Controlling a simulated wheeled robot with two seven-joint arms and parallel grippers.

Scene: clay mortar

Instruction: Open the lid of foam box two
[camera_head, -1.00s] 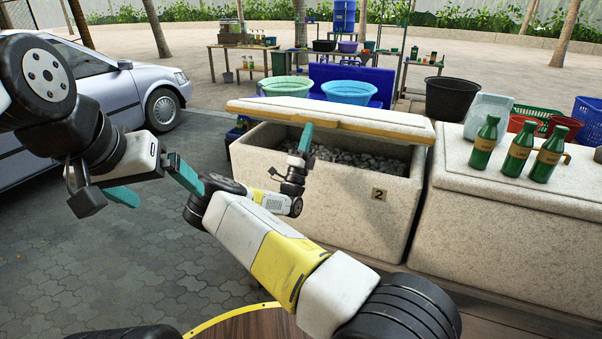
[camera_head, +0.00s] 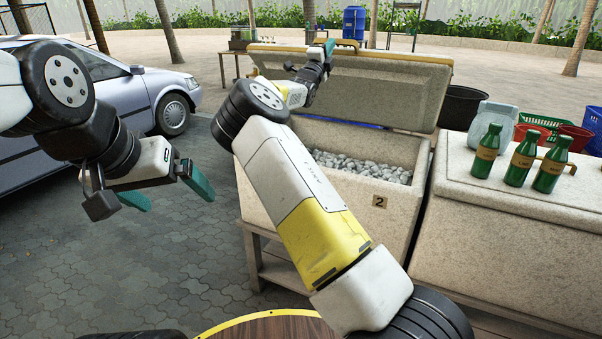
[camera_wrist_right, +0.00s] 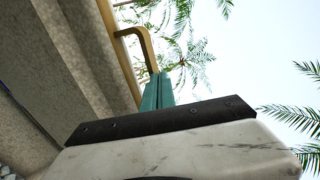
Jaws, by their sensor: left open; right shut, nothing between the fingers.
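Foam box two (camera_head: 400,222) is a speckled cream box marked "2", with grey stones or ice-like lumps inside. Its lid (camera_head: 385,88) is raised steeply at the back, its underside facing me. My right gripper (camera_head: 329,46) is shut and empty at the lid's upper edge. In the right wrist view its teal fingers (camera_wrist_right: 158,90) are together beside the yellow lid handle (camera_wrist_right: 138,36); I cannot tell whether they touch it. My left gripper (camera_head: 170,196) is open and empty, in the air left of the box.
A second closed foam box (camera_head: 500,235) stands to the right with green bottles (camera_head: 521,157) on its lid. A silver car (camera_head: 120,90) is at the left. Baskets and tubs (camera_head: 462,104) stand behind. The paving between car and box is clear.

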